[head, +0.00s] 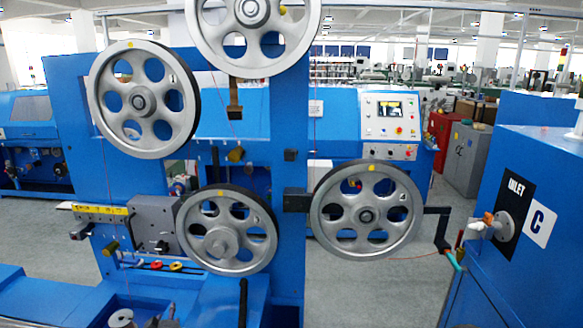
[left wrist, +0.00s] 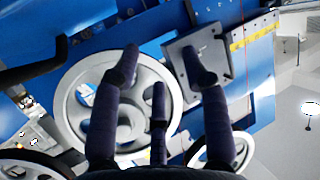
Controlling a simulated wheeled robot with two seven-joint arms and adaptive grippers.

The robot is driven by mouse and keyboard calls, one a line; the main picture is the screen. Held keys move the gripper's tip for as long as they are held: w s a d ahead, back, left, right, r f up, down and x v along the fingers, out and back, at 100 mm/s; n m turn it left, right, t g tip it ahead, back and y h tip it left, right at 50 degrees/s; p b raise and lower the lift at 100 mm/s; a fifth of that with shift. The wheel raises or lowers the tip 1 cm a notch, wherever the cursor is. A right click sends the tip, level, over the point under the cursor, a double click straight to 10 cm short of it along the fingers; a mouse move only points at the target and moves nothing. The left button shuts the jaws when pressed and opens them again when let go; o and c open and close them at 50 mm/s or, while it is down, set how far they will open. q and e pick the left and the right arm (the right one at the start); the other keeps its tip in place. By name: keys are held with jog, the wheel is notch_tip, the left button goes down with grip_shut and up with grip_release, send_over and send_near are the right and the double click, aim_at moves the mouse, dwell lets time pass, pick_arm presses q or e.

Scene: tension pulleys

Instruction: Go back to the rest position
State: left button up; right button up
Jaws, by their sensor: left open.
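My left gripper (left wrist: 162,72) is open and empty, its dark fingers spread in the left wrist view. A wheel marked 1 (head: 142,102) is at upper left, another wheel (head: 252,32) is at the top, and a wheel marked 4 (head: 366,211) is at right. My right gripper is not in view.
The blue machine frame (head: 288,130) carries the wheels, with thin red wire around them. A black crank handle (head: 440,230) and a blue cabinet with an inlet fitting (head: 503,226) stand at right. Grey floor (head: 350,290) is open below the right wheel.

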pick_arm(q)
jog(key=s+d+f+g+h, duration=0.2)
jog(key=s+d+f, duration=0.25)
jog(key=f, duration=0.25)
jog(key=s+d+f+m+g+h, duration=0.1)
jog(key=s+d+f+g, duration=0.15)
jog(key=d+f, duration=0.3)
jog(key=s+d+f+g+h, duration=0.1)
jog(key=s+d+f+h, duration=0.1)
jog(key=s+d+f, duration=0.35)
jog(key=s+d+f+g+h, duration=0.1)
jog(key=s+d+f+g, duration=0.1)
jog(key=s, duration=0.5)
jog(key=s+d+f+g+h, duration=0.1)
jog(key=s+d+f+g, duration=0.2)
jog(key=s+d+f, duration=0.2)
jog(key=s+d+f+m+g+h, duration=0.1)
jog(key=s+d+f+g, duration=0.1)
jog(key=s+f, duration=0.3)
jog(key=s+d, duration=0.1)
jog(key=s, duration=0.3)
jog(key=shift+s+d+g+h, duration=0.25)
jog(key=shift+g+h, duration=0.05)
jog(key=shift+g, duration=0.05)
